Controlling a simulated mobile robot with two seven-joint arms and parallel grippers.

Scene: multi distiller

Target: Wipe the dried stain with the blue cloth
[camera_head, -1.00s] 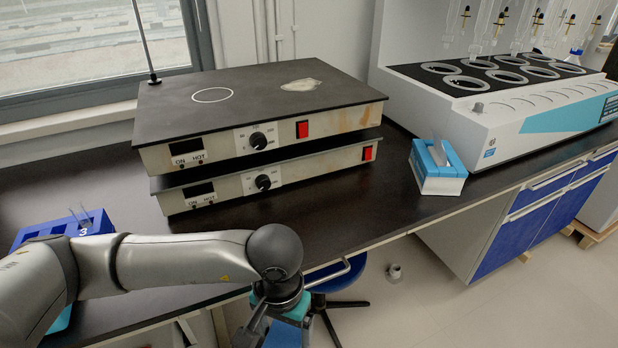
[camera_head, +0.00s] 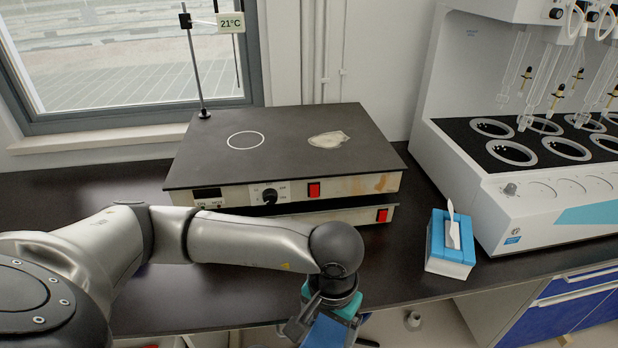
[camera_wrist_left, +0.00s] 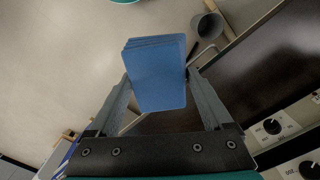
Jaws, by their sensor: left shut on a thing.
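The dried stain (camera_head: 328,139) is a pale, uneven patch on the dark top of the upper hot plate (camera_head: 215,173), right of a white ring mark. My left gripper (camera_wrist_left: 157,82) is shut on the blue cloth (camera_wrist_left: 158,88), a folded stack of layers between its fingers in the left wrist view. In the head view the cloth (camera_head: 328,333) shows only in part at the bottom edge, in front of the bench and well short of the stain. My right gripper is not in view.
A second hot plate (camera_head: 345,222) lies under the first. A blue and white tissue box (camera_head: 450,245) stands to its right, near the white distiller (camera_head: 530,215). A stand with a 21°C display (camera_head: 231,22) rises behind. Bare dark bench (camera_head: 395,285) lies in front.

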